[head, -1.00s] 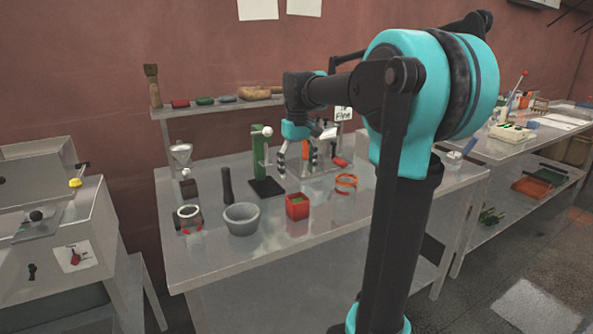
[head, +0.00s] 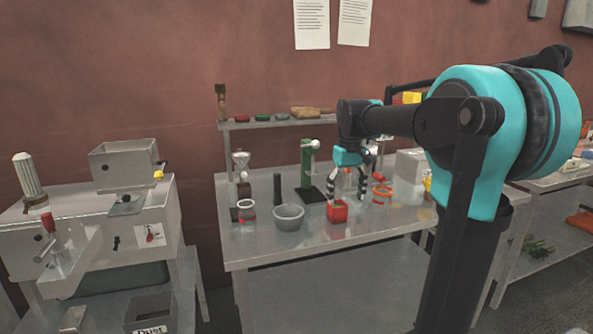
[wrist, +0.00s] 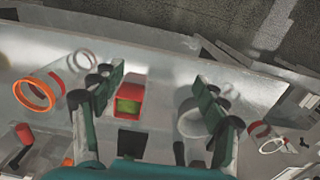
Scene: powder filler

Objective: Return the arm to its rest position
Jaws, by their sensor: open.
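My arm with its teal and black links stands at the right in the head view. My gripper (head: 347,187) hangs above the steel table (head: 260,250), fingers pointing down. It is open and nothing is between its fingers. In the wrist view my gripper (wrist: 155,88) shows its two fingers spread wide apart. A red square cup (head: 337,212) with greenish contents stands just below the gripper; it also shows between the fingers in the wrist view (wrist: 131,90). The gap between fingertips and cup is hard to judge.
A grey bowl (head: 289,217), a dark pestle (head: 277,188) and a green stand (head: 307,165) are left of the gripper. An orange-ringed jar (head: 382,194) is to its right. A shelf (head: 265,123) runs behind. A grey machine (head: 140,220) stands at left.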

